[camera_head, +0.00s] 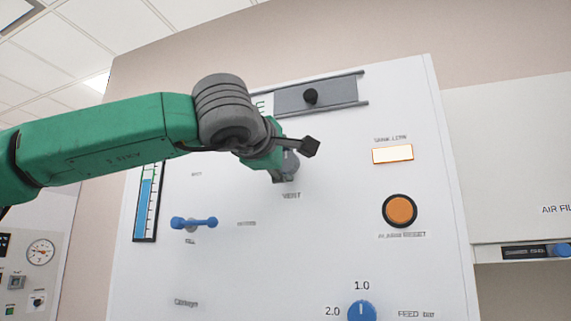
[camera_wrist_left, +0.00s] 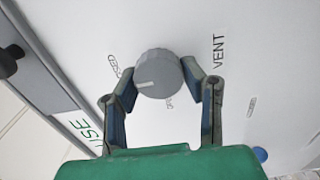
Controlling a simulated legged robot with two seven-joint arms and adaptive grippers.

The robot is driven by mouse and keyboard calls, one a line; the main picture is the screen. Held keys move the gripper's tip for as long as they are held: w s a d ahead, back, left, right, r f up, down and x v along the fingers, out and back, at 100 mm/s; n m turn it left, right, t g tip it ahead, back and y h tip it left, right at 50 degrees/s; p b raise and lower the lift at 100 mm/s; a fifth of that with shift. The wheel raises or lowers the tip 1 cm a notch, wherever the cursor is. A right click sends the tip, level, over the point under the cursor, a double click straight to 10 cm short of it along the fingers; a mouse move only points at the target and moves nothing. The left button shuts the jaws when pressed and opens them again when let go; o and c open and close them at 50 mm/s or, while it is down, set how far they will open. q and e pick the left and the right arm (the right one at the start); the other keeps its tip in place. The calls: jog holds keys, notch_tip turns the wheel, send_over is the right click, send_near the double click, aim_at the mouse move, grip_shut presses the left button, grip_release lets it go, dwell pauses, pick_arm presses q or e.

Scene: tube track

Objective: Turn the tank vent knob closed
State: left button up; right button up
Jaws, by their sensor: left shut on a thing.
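The grey round vent knob (camera_wrist_left: 158,74) sits on the white panel between the two fingers of my left gripper (camera_wrist_left: 158,82) in the left wrist view. The fingers are shut on its opposite sides. Its pale pointer line points left and slightly down, between a small label at upper left that seems to read CLOSED and a partly hidden label below. In the head view the knob (camera_head: 290,166) is partly covered by my left gripper (camera_head: 283,174), just above the VENT label. My right gripper is not in view.
The white panel (camera_head: 330,250) also carries a blue fill valve handle (camera_head: 194,222), an orange alarm reset button (camera_head: 400,210), a blue feed knob (camera_head: 361,311), a lit lamp (camera_head: 392,154) and a level gauge (camera_head: 148,205). A slide with a black knob (camera_head: 311,96) is above.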

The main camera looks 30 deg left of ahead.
pick_arm(q)
jog(key=shift+w+f, duration=0.15)
jog(key=shift+f, duration=0.25)
jog(key=o, duration=1.2)
jog(key=shift+c, duration=0.2)
jog(key=shift+r, duration=0.15)
jog(key=shift+s, duration=0.2)
jog(key=v, duration=1.1)
jog(key=shift+s, duration=0.35)
